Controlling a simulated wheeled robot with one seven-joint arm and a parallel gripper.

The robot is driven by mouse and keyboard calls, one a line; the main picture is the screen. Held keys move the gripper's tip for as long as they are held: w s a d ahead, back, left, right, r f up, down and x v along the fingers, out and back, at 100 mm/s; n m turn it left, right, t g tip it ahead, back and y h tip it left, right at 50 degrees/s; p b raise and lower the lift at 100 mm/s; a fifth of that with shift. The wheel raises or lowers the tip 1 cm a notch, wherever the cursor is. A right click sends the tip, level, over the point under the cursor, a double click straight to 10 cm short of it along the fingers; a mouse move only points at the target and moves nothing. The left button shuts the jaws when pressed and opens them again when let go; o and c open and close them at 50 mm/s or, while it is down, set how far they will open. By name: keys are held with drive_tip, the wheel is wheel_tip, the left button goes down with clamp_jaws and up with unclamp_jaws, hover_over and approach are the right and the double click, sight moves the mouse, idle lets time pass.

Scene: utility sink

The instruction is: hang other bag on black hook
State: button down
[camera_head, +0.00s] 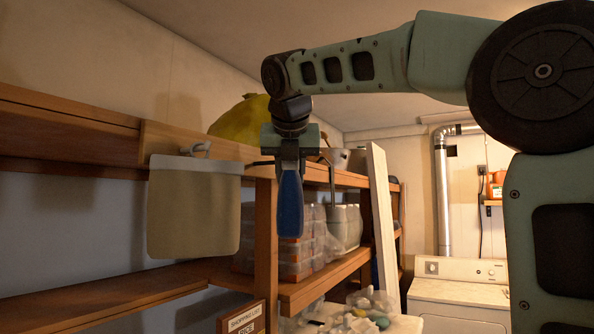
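My gripper (289,160) points down in the middle of the view, in front of the shelf. A narrow blue thing (290,207), likely a bag seen edge-on, hangs straight down from between the fingers, which look shut on it. A beige bag (193,215) hangs to the left on a light grey hook (196,148) on the wooden rail. A short dark bar (262,163) sticks out at the shelf edge just left of my gripper; it may be the black hook, partly hidden by my gripper. The blue thing is apart from the beige bag.
Wooden shelving (265,220) runs behind my gripper, with stacked clear boxes (305,250) and a yellow bag (240,117) on top. A white board (382,215) leans at its right. A white washing machine (458,290) stands at the back right. A sign (243,321) is below.

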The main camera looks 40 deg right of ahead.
drive_tip(key=w+a+f+p, duration=0.1)
drive_tip(key=w+a, duration=0.1)
drive_tip(key=w, duration=0.4)
drive_tip(key=shift+a+f, duration=0.15)
idle(0.7)
drive_tip(key=shift+f, duration=0.1)
idle(0.4)
drive_tip(key=c, duration=1)
unclamp_jaws()
drive_tip(key=shift+a, duration=0.1)
drive_tip(key=shift+r, duration=0.2)
